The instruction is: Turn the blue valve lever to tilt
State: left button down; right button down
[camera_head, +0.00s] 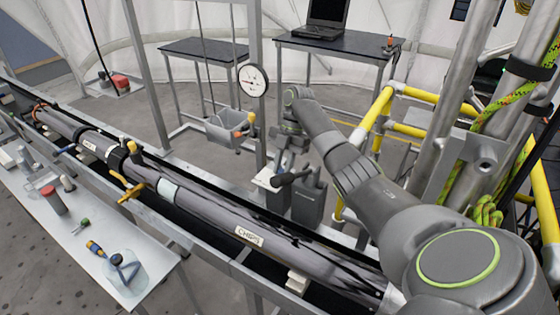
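A small blue lever (65,149) sits on the side of the long grey pipe (215,210), in the left part of the head view. It points out toward the near side, over the rail. Its exact angle is too small to tell. A larger yellow-orange lever (131,188) sits further along the same pipe. My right arm comes in from the lower right, and its wrist end with the gripper (290,143) is above the far side of the pipe, well to the right of the blue lever. The finger opening is not clear. My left gripper is not in view.
A white side table (150,288) with several tools, including a blue-handled one (122,262), runs along the near left. A pressure gauge (252,80) is on a post. A grey bin (230,130) hangs behind the pipe. Yellow rails (372,122) stand beside my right arm.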

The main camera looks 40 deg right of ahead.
jog(key=shift+d+r+n, duration=0.1)
jog(key=shift+n, duration=0.3)
jog(key=c, duration=1.3)
grip_release()
jog(key=shift+r+p, duration=0.1)
jog(key=shift+p, duration=0.25)
